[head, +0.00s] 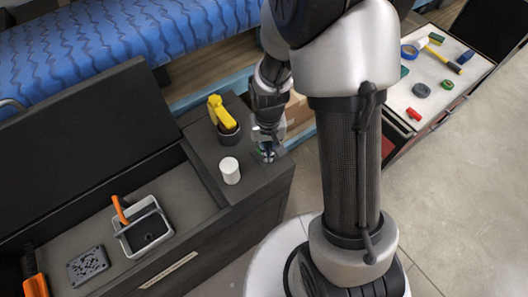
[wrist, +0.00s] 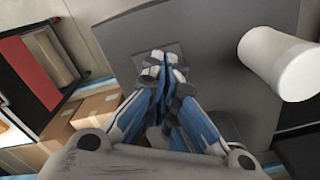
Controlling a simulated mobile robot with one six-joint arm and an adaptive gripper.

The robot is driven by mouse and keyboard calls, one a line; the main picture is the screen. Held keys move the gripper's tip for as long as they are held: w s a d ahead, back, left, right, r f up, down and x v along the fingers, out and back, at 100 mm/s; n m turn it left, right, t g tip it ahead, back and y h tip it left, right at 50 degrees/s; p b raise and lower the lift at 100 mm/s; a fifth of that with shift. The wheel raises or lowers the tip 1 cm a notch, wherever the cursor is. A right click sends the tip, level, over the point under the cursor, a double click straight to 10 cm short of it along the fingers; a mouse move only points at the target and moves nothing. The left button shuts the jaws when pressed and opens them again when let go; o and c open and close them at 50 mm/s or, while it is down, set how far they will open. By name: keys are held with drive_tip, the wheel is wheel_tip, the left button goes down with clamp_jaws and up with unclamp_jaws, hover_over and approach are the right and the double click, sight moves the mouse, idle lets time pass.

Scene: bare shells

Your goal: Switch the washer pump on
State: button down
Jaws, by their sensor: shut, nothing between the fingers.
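The dark grey washer (head: 250,188) stands at the left in the head view with its lid (head: 90,120) raised. My gripper (head: 266,150) is shut and empty, low over the right end of its flat top. A small plate with a bit of green (head: 259,156) shows beside the fingertips. In the wrist view my gripper (wrist: 163,70) points down at a darker square plate (wrist: 142,50) on the grey top. The fingers cover part of the plate. I cannot make out a switch lever or its position, nor whether the fingertips touch it.
A white cylinder (head: 230,170) stands near the gripper, also in the wrist view (wrist: 282,66). A dark cup (head: 229,134) holds a yellow tool (head: 221,113). The basin holds a grey basket (head: 143,227). A tool-covered cart (head: 440,75) stands at right; open floor lies in front of it.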

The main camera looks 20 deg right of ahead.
drive_tip(key=shift+f, duration=0.35)
drive_tip(key=shift+r, duration=0.2)
drive_tip(key=shift+r+p, duration=2.5)
drive_tip(key=shift+r, duration=0.85)
drive_tip(key=shift+r, duration=0.15)
drive_tip(key=s+r+n+t+b, duration=0.2)
drive_tip(key=s+r+t+b, duration=0.2)
drive_tip(key=s+r+b, duration=0.4)
drive_tip(key=s+r, duration=0.7)
drive_tip(key=shift+r+t+b, duration=0.3)
drive_tip(key=shift+b, duration=0.1)
